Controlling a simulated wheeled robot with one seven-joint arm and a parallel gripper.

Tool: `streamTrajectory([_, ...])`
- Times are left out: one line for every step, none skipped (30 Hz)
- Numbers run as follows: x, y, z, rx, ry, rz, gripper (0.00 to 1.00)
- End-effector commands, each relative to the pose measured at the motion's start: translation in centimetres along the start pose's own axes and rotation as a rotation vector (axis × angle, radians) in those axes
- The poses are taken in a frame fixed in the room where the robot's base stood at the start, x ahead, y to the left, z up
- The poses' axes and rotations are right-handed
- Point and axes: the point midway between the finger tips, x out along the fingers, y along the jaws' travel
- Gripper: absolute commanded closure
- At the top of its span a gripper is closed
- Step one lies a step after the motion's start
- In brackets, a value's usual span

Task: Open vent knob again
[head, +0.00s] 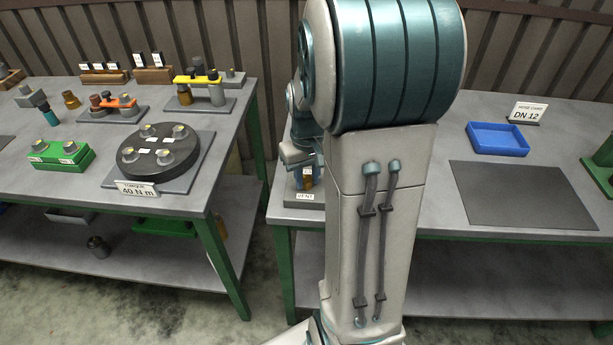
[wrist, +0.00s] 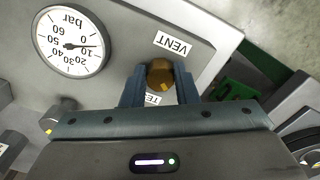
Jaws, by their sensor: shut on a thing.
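The vent knob (wrist: 160,74) is a small amber-brown knob with a yellow mark on its lower rim, beside the white VENT label (wrist: 172,43) in the wrist view. My gripper (wrist: 158,86) is shut on it, with one dark blue finger on each side. In the head view my own arm hides most of this spot. There the gripper (head: 303,160) shows partly, with a bit of amber (head: 307,178) under it and the VENT label (head: 305,197) in front.
A round bar gauge (wrist: 71,42) sits on the same grey panel. A second label under the fingers is partly covered. A blue tray (head: 497,139) and a dark mat (head: 522,195) lie on the right table. The left table (head: 190,200) holds several fixtures.

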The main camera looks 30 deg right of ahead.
Motion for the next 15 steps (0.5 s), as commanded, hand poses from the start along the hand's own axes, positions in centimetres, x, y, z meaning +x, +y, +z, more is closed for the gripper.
streamTrajectory([-0.1,0.04,-0.13,-0.044,0.005,0.001,0.96])
streamTrajectory([-0.1,0.06,-0.14,-0.071,0.005,0.001,0.96])
streamTrajectory([-0.11,0.08,-0.14,-0.107,0.005,0.001,0.96])
streamTrajectory([-0.11,0.1,-0.15,-0.133,0.005,0.001,0.96])
streamTrajectory([-0.11,0.12,-0.15,-0.159,0.005,0.001,0.96])
streamTrajectory([-0.11,0.14,-0.15,-0.192,0.006,0.002,0.96])
streamTrajectory([-0.12,0.15,-0.16,-0.216,0.006,0.002,0.96])
streamTrajectory([-0.12,0.17,-0.16,-0.24,0.006,0.002,0.96])
streamTrajectory([-0.12,0.18,-0.17,-0.27,0.006,0.002,0.96])
streamTrajectory([-0.13,0.19,-0.17,-0.291,0.006,0.002,0.96])
streamTrajectory([-0.13,0.2,-0.17,-0.31,0.006,0.002,0.96])
streamTrajectory([-0.13,0.21,-0.18,-0.336,0.006,0.002,0.96])
streamTrajectory([-0.13,0.22,-0.18,-0.354,0.006,0.002,0.96])
streamTrajectory([-0.14,0.22,-0.19,-0.37,0.006,0.002,0.96])
streamTrajectory([-0.14,0.23,-0.19,-0.391,0.006,0.002,0.96])
